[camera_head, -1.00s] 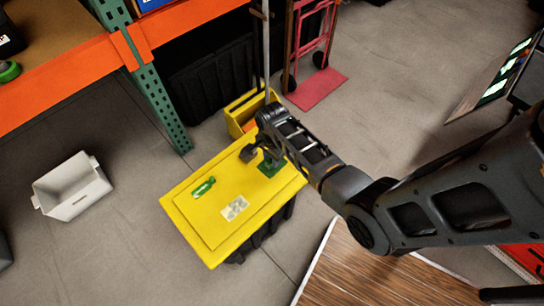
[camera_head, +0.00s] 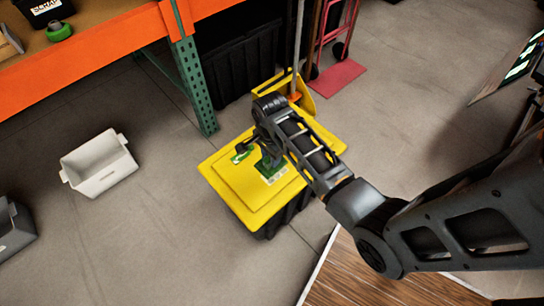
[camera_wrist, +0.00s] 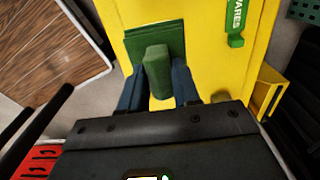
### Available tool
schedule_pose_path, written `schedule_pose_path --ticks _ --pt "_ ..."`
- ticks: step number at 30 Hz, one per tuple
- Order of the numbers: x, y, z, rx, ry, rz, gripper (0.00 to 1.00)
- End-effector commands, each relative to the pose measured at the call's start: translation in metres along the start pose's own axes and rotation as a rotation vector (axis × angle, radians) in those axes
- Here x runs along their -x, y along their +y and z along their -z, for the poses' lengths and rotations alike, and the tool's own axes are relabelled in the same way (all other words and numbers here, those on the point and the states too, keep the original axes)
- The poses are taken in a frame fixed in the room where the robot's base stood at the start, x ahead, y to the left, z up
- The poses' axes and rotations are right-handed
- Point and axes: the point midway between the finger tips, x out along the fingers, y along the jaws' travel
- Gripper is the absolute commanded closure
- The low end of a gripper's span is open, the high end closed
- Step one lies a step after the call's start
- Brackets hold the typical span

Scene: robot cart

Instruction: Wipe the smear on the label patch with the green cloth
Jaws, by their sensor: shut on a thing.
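My gripper (camera_head: 266,155) is shut on the green cloth (camera_wrist: 170,38), with its two dark fingers either side of the cloth's raised green grip. In the head view the cloth (camera_head: 264,168) is at the lid of the yellow box, over part of the label patch (camera_head: 278,178). A pale edge of the patch shows beside the cloth. The patch does not show in the wrist view. I cannot make out the smear, and I cannot tell whether the cloth presses on the lid.
The yellow lid (camera_head: 235,193) also holds a green "SPARES" tag (camera_wrist: 236,20), left of my arm in the head view (camera_head: 240,156). An orange and green shelf rack (camera_head: 195,85) and a white bin (camera_head: 100,165) stand left.

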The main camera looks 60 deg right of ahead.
Motion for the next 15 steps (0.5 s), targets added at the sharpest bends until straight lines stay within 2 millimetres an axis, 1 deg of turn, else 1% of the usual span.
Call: schedule_pose_path --ticks 14,15 --pt "0.0037 0.0007 -0.0003 0.0 -0.001 -0.003 1.0" --pt "-0.005 0.0007 -0.0003 0.0 0.0 -0.003 1.0"
